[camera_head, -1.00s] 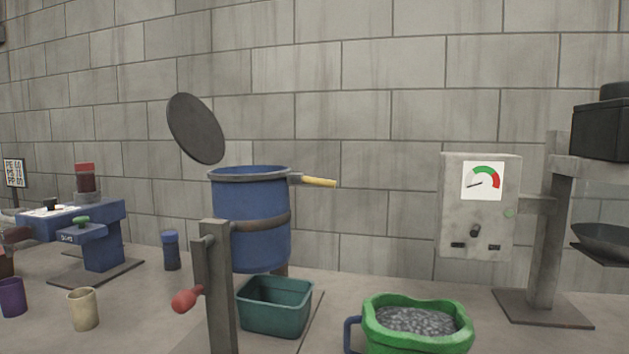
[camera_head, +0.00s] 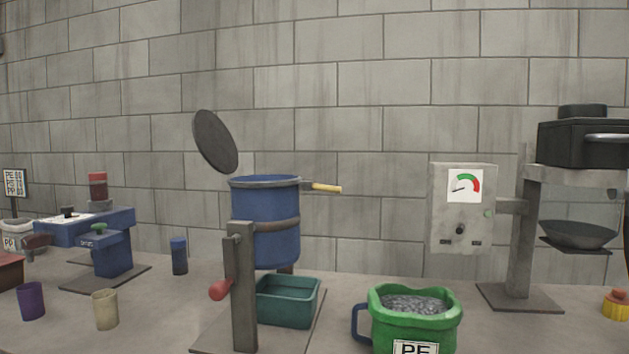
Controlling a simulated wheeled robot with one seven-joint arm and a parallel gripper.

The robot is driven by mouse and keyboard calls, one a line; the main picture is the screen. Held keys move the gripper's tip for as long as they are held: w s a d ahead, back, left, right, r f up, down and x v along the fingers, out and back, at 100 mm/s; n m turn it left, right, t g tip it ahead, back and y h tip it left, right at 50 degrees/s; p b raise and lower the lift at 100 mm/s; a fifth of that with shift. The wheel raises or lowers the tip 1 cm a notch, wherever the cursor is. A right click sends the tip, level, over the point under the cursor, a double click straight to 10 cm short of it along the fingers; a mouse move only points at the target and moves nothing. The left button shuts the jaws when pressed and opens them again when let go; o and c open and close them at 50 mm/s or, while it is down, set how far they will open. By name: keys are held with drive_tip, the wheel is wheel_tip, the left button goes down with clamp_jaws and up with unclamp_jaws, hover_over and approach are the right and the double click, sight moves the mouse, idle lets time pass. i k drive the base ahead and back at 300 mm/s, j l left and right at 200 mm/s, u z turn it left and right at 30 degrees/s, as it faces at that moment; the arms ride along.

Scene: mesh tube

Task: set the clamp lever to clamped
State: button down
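A blue drum (camera_head: 266,222) stands in a grey stand (camera_head: 243,290) on the bench. A lever with a yellow grip (camera_head: 325,188) sticks out to the right from the drum's rim, nearly level; it may be the clamp lever, though no label shows. The round dark lid (camera_head: 215,141) is tilted up, open, at the left above the drum. A red-knobbed handle (camera_head: 220,289) is on the left side of the stand's front post. My gripper is not in view.
A teal bin (camera_head: 288,303) sits below the drum. A green tub of grey pellets (camera_head: 414,318), marked PE, stands front right. A gauge box (camera_head: 462,208) is farther right. A blue machine (camera_head: 108,235) and cups (camera_head: 105,309) stand left.

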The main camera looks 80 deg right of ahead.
sight(316, 186)
drive_tip(key=j+z, duration=0.2)
drive_tip(key=z, duration=1.35)
drive_tip(key=j, duration=0.1)
